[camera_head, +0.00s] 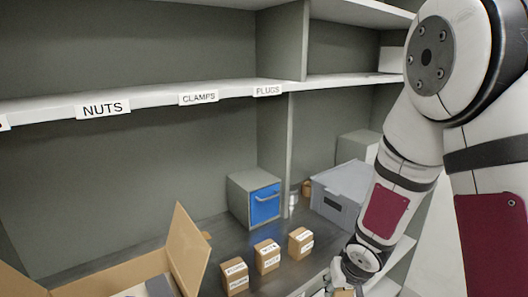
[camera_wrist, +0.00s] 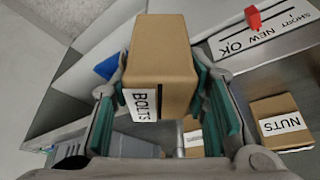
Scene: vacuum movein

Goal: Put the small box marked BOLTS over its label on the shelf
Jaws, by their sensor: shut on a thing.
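In the wrist view my gripper (camera_wrist: 160,75) is shut on the small brown box marked BOLTS (camera_wrist: 160,50), with green pads on both sides. Its white BOLTS label faces the camera. In the head view my gripper is at the bottom edge, mostly cut off, low in front of the counter boxes. The shelf (camera_head: 150,98) runs across the upper part of the head view, with labels NUTS (camera_head: 103,108), CLAMPS (camera_head: 199,97) and PLUGS (camera_head: 268,90). A cut-off label (camera_head: 3,123) at the far left shows only its end. No BOLTS label is readable there.
Three small boxes (camera_head: 267,257) stand on the dark counter; a NUTS box (camera_wrist: 281,123) shows in the wrist view. A grey cabinet with a blue drawer (camera_head: 265,204), a grey bin (camera_head: 342,190) and an open carton (camera_head: 187,250) stand around them. The visible shelf top looks clear above the labels.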

